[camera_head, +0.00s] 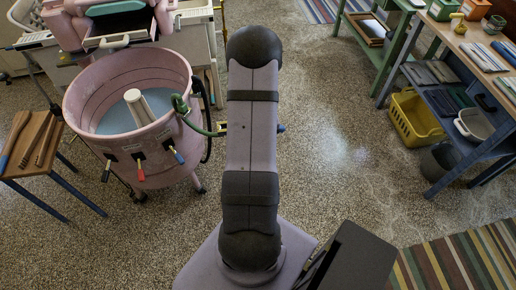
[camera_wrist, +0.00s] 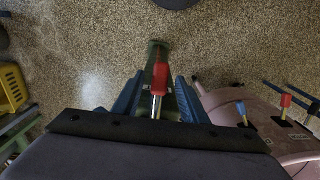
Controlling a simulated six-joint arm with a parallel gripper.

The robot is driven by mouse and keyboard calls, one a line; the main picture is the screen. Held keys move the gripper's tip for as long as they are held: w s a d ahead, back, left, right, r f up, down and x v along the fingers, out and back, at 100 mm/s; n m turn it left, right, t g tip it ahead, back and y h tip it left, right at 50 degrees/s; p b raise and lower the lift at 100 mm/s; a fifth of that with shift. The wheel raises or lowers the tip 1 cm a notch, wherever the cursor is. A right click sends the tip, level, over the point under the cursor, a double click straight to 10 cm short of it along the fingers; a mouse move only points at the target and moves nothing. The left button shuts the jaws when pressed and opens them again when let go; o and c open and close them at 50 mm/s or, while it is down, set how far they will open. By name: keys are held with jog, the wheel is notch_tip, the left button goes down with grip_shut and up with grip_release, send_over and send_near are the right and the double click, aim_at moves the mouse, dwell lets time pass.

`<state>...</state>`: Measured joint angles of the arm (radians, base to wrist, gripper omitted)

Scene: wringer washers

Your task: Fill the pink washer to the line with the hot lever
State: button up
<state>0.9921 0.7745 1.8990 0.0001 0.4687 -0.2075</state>
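The pink washer (camera_head: 130,75) stands at the left in the head view, with a pale agitator post (camera_head: 139,107) and bluish water (camera_head: 112,121) inside. The fill line cannot be told apart from the wall's rings. Its front carries black (camera_head: 106,172), red (camera_head: 141,172) and blue (camera_head: 178,157) levers. In the wrist view, a separate red-handled lever (camera_wrist: 160,78) with a metal shaft stands on a green fixture (camera_wrist: 157,48). My gripper (camera_wrist: 159,88) is open, its blue fingers on either side of that lever with gaps showing. My arm hides this place in the head view.
A green hose (camera_head: 203,130) runs from the washer to a brass fitting behind my arm. A wooden-topped stand (camera_head: 35,145) is at the left. A yellow basket (camera_head: 415,117) and shelves (camera_head: 465,100) are at the right. Floor between is clear.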

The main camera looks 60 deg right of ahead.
jog(key=shift+f, duration=0.75)
grip_shut()
jog(key=shift+s+a+r+g+y+p, duration=0.1)
jog(key=shift+r+g+y+p, duration=0.3)
jog(key=shift+g+y, duration=0.1)
jog(key=shift+s+a+r+g+y+p, duration=0.1)
jog(key=shift+r+g+y+p, duration=0.15)
jog(key=shift+r+g+y, duration=0.2)
grip_release()
